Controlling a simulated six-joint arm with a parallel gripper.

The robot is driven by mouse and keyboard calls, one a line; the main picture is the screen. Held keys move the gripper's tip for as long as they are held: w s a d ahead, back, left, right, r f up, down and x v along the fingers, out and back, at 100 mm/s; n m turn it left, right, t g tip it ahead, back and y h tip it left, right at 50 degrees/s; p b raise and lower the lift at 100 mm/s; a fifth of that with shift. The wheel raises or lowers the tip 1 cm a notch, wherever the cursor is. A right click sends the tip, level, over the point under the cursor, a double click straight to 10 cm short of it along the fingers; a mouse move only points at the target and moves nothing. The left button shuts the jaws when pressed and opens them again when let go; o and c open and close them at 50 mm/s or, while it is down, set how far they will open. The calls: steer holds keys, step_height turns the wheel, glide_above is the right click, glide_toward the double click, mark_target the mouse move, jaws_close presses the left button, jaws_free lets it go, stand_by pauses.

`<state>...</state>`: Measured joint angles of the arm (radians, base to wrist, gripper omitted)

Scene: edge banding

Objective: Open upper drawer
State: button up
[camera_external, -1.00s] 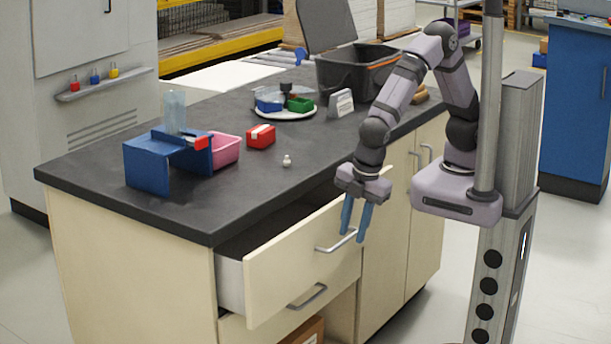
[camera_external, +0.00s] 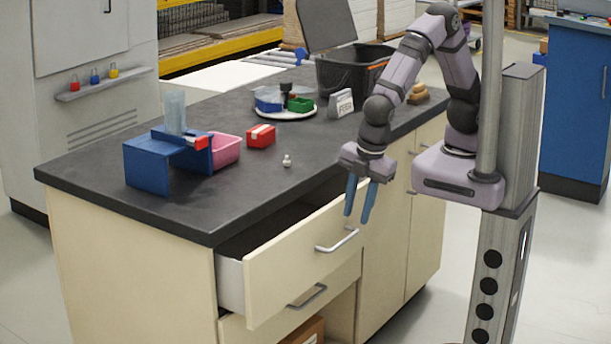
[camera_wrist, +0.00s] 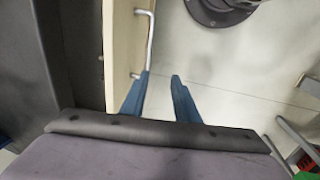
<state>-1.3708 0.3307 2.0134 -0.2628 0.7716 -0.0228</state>
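The upper drawer (camera_external: 290,262) is pulled part way out of the cream cabinet under the dark worktop. Its silver bar handle (camera_external: 337,241) is on the front panel and also shows in the wrist view (camera_wrist: 151,38). My gripper (camera_external: 357,219) points down above and just outside the drawer front, near the handle's right end. Its blue fingers are apart with nothing between them. In the wrist view my gripper (camera_wrist: 160,78) has its left finger close to the handle's near end; I cannot tell if they touch. The drawer's inside is mostly hidden by its front.
A lower drawer handle (camera_external: 307,296) sits below the open drawer. On the worktop (camera_external: 240,200) stand a blue stand (camera_external: 150,165), a pink bin (camera_external: 226,151), a red box (camera_external: 261,136) and a small white item (camera_external: 287,161). Floor in front of the cabinet is clear.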

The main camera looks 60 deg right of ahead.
stand_by(0.7)
step_height(320, 180, up, 7)
steer(key=s, duration=0.1)
steer(key=shift+s+p, duration=0.15)
steer(key=shift+p, duration=0.2)
steer(key=b, duration=0.9)
glide_toward(344, 241)
steer(key=shift+f, duration=0.1)
steer(key=shift+w+f+b, duration=0.2)
steer(key=shift+w+f, duration=0.05)
steer(key=shift+f, duration=0.9)
steer(key=shift+w+f+b, duration=0.15)
steer(key=shift+w+f, duration=0.1)
steer(key=shift+f, duration=0.95)
steer(key=shift+w+f+b, duration=0.2)
steer(key=shift+w+f, duration=0.05)
steer(key=shift+f, duration=0.9)
jaws_close()
